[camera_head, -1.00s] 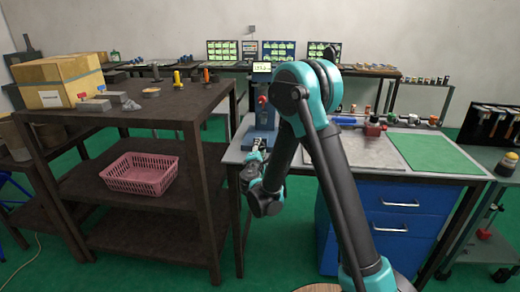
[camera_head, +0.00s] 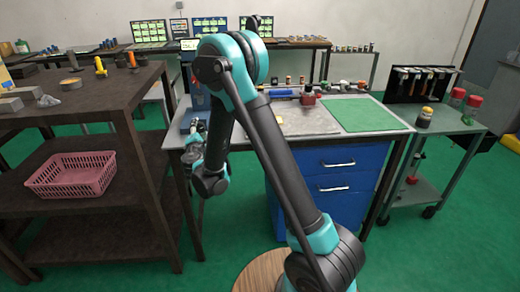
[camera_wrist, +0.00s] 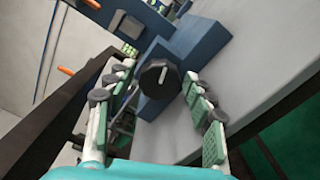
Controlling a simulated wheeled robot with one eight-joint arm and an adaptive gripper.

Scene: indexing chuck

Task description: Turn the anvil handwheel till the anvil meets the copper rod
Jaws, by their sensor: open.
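A black round knob (camera_wrist: 158,77) with a white pointer line stands out from a blue block in the wrist view. I cannot tell for certain whether it is the anvil handwheel. My gripper (camera_wrist: 160,84) is open, with one padded finger to the left and one to the right of the knob; contact is not visible. In the head view my gripper (camera_head: 196,132) is small at the bench's left end, in front of a blue machine (camera_head: 200,98) with a small display, mostly hidden by my arm. I cannot make out the anvil or copper rod.
The grey bench (camera_head: 375,101) carries a green mat (camera_head: 365,115) and a blue bar tool with a red block (camera_head: 307,98). A dark brown shelf (camera_head: 100,101) with a pink basket (camera_head: 72,175) stands close on the left.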

